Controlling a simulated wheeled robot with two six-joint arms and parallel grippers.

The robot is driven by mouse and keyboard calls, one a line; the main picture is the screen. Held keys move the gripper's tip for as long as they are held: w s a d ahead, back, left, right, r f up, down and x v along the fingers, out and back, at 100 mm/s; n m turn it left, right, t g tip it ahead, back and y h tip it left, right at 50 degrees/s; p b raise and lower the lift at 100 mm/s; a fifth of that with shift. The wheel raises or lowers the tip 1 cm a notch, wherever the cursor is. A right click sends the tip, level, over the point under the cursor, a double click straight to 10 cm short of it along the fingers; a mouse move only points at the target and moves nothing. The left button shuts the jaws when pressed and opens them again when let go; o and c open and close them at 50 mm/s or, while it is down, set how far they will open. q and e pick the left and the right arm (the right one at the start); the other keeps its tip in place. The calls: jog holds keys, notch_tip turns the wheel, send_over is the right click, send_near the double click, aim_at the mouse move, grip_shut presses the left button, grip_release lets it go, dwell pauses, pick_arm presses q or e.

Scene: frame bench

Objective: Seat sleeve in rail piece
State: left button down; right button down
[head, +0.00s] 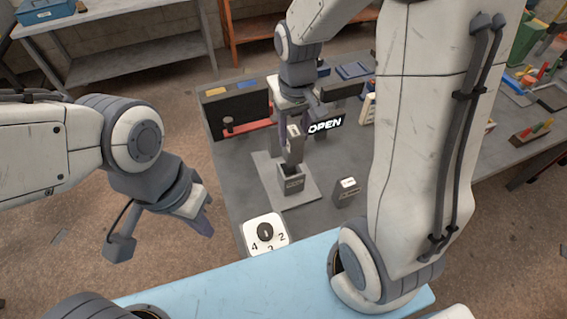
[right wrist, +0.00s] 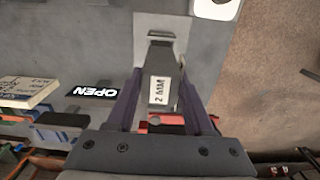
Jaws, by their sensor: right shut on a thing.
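My right gripper (head: 294,124) is shut on the sleeve (head: 294,146), a grey upright block with a white label. In the right wrist view the sleeve (right wrist: 160,75) sits between the two fingers (right wrist: 160,100), its label reading "2 MM". The sleeve is over the dark opening of the rail piece (head: 291,185), a grey block on a light plate. I cannot tell whether the sleeve's lower end touches the opening or is just above it. My left gripper (head: 203,212) is off to the left, away from these parts; its finger gap is unclear.
Another grey labelled block (head: 346,192) stands right of the plate (head: 267,171). A white dial card (head: 265,233) lies at the front. An "OPEN" sign (head: 325,126) and a dark box with a red part (head: 248,127) are behind. The bench between plate and dial is clear.

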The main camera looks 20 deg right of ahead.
aim_at(292, 158)
jog(key=f, duration=0.5)
jog(key=shift+w+a+p, duration=0.15)
jog(key=shift+w+p, duration=0.05)
jog(key=shift+p, duration=0.2)
notch_tip(292, 158, down, 5)
jog(key=shift+s+r, duration=0.1)
jog(key=shift+s, duration=0.05)
jog(key=shift+f, duration=0.2)
jog(key=shift+c, duration=1.4)
grip_release()
jog(key=shift+r+p, duration=0.15)
jog(key=shift+p, duration=0.15)
